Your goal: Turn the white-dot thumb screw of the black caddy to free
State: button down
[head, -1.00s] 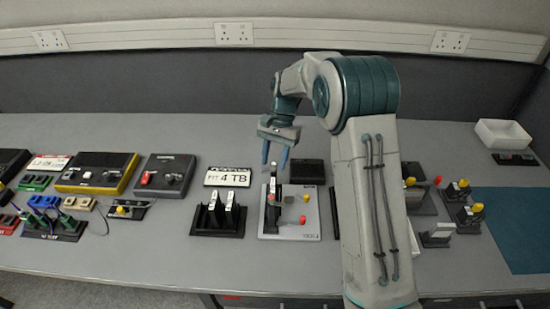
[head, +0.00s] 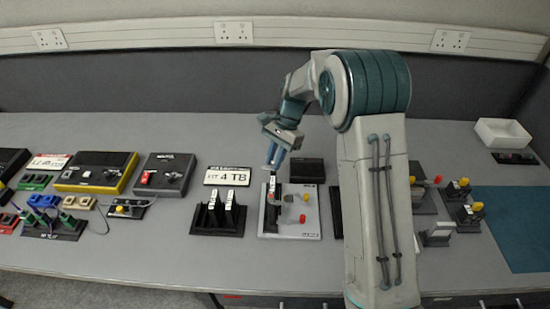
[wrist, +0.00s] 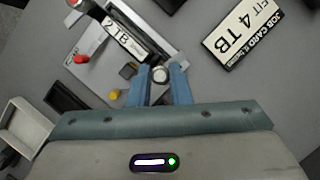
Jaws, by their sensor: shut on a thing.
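My gripper (head: 274,164) has its blue fingers at the far end of the black caddy (head: 269,212), which sits on a light grey plate (head: 308,229). In the wrist view, my gripper (wrist: 160,88) has a finger on each side of a round white-topped thumb screw (wrist: 160,74), and is shut on it. The caddy's 2 TB label (wrist: 125,40) shows beyond the screw. Whether the screw has turned cannot be told. In the head view the screw is hidden by the fingers.
Red (head: 303,219) and yellow (head: 305,197) knobs stand on the plate's right part. A black box (head: 307,170) is behind it on the right. A rack of upright caddies (head: 217,219) and a 4 TB card (head: 228,176) are to the left.

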jog(key=shift+m, duration=0.3)
jog(key=c, duration=1.3)
grip_release()
jog(key=v, duration=1.3)
jog(key=shift+d+r+b, duration=0.2)
jog(key=shift+r+b, duration=0.1)
jog(key=shift+r, duration=0.1)
